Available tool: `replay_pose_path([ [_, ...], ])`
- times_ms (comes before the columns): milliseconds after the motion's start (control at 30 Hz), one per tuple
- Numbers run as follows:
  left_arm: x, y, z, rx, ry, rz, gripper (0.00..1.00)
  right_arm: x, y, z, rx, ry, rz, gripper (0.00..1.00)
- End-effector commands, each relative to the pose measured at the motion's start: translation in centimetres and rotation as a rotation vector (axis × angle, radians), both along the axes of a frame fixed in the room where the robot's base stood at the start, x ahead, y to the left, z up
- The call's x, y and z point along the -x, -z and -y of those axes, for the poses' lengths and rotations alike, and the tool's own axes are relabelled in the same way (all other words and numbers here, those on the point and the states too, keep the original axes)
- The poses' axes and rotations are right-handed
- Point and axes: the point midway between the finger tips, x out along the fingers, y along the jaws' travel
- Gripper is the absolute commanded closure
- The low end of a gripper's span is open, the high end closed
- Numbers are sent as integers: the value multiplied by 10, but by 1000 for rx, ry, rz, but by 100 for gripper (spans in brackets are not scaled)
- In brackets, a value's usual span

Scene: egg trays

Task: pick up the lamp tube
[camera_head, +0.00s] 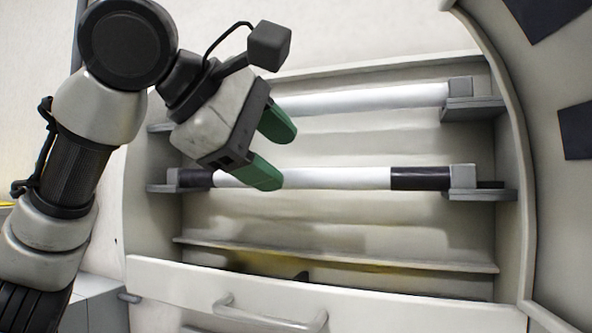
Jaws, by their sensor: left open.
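Two white lamp tubes lie level, one above the other, in a pale open cabinet. The upper lamp tube (370,97) runs to a grey end block on the right, and its left part is hidden behind my gripper. The lower lamp tube (335,178) has a dark band near each end. My left gripper (282,159) has green fingers and is open, with nothing between them. It is in front of the tubes, left of their middle. Its lower finger overlaps the lower tube in the picture; I cannot tell whether they touch. My right gripper is not in view.
Grey brackets (480,194) support the tube ends on both sides. A shelf ledge (340,258) runs below the lower tube. The cabinet's front panel (400,312) has a handle (270,318). A curved pale panel with dark patches (577,130) stands at the right.

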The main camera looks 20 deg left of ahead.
Motion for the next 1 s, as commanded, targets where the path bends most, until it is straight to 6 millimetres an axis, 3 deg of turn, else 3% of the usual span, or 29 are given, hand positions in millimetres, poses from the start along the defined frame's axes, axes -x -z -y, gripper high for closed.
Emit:
replay_pose_path([
  [267,-32,11,10,-1,-1,-3,43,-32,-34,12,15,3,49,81],
  [633,-43,23,17,2,0,0,43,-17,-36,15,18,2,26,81],
  [667,-43,23,17,2,0,0,45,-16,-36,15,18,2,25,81],
  [933,-43,23,17,2,0,-1,86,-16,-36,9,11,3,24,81],
  [1000,-43,23,16,2,0,0,86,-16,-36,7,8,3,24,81],
])
